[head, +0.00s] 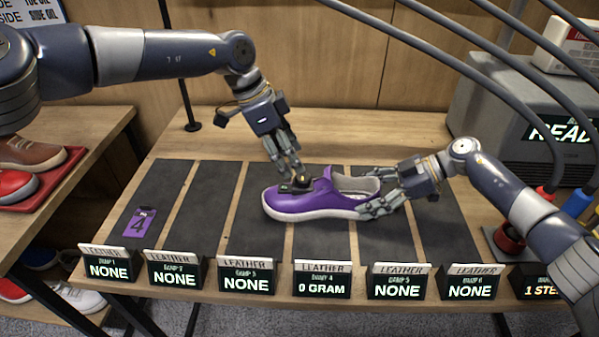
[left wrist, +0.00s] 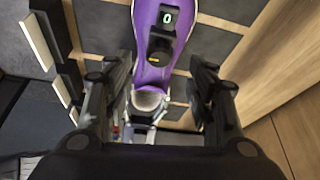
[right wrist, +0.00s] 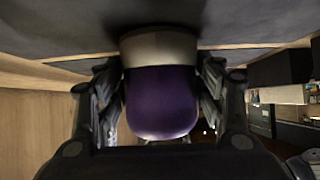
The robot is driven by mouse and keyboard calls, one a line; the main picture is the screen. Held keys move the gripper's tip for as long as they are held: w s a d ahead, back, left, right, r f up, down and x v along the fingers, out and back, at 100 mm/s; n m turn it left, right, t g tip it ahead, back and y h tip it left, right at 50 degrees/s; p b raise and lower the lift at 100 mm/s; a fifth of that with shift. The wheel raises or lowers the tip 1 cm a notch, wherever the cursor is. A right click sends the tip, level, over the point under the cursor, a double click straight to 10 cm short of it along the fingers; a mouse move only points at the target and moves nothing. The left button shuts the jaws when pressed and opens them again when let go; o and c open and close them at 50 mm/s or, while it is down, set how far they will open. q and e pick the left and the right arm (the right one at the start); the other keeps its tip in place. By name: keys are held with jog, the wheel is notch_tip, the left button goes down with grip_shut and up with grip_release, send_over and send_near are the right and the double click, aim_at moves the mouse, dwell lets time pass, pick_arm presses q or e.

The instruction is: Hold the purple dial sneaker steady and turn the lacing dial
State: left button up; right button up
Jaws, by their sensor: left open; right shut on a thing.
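The purple sneaker (head: 312,202) with a white sole lies on the dark mats, toe to the left. My right gripper (head: 372,198) is shut on its heel, which shows between the fingers in the right wrist view (right wrist: 162,103). The black lacing dial (head: 297,185) sits on top of the shoe. In the left wrist view the dial unit (left wrist: 160,40) has a small display reading 0. My left gripper (head: 285,170) is open just above the dial, pointing down. The head view cannot show whether its fingertips touch the dial.
A row of small signs (head: 322,279) lines the table's front edge. A purple tag marked 4 (head: 138,222) lies on the left mat. A grey machine (head: 510,110) stands at the back right. Shoes on a red tray (head: 62,178) sit on the left table.

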aim_at(301, 176)
pick_arm(q)
jog(key=x, duration=0.6)
jog(key=shift+w+d+f, duration=0.1)
jog(key=shift+f, duration=0.05)
jog(key=shift+c, duration=0.2)
jog(key=c, duration=1)
